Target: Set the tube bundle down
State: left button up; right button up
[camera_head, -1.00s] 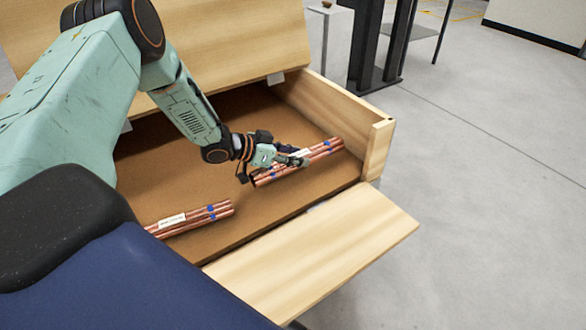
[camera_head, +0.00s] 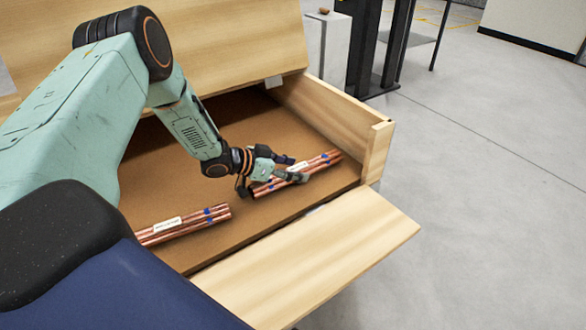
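A bundle of copper tubes (camera_head: 324,161) with blue bands and a pale label lies at a slant on the brown floor of a wooden crate (camera_head: 340,118), near the crate's right wall. My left gripper (camera_head: 292,168) is at the left half of this bundle. Its fingers are spread, one on the far side and one on the near side of the tubes, and they hide part of the bundle. Whether a finger still touches the tubes I cannot tell. My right gripper is not in view.
A second copper tube bundle (camera_head: 190,222) lies on the crate floor at the lower left, apart from the first. The crate's front flap (camera_head: 310,255) is folded down. Bare brown floor (camera_head: 250,222) lies between the bundles. A grey stand (camera_head: 328,50) is behind.

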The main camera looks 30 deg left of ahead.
pick_arm(q)
jog(key=shift+s+a+r+p, duration=0.2)
jog(key=shift+s+r+p, duration=0.1)
jog(key=shift+r+p, duration=0.1)
notch_tip(320, 180, up, 5)
jog(key=p, duration=0.6)
send_over(258, 189)
jog(key=w+a, duration=0.2)
jog(key=w, duration=0.2)
jog(key=shift+s+d+f, duration=0.1)
jog(key=shift+s+f, duration=0.1)
jog(key=shift+s, duration=0.05)
jog(key=shift+p+v, duration=0.65)
jog(key=shift+v, duration=0.15)
jog(key=shift+s, duration=0.1)
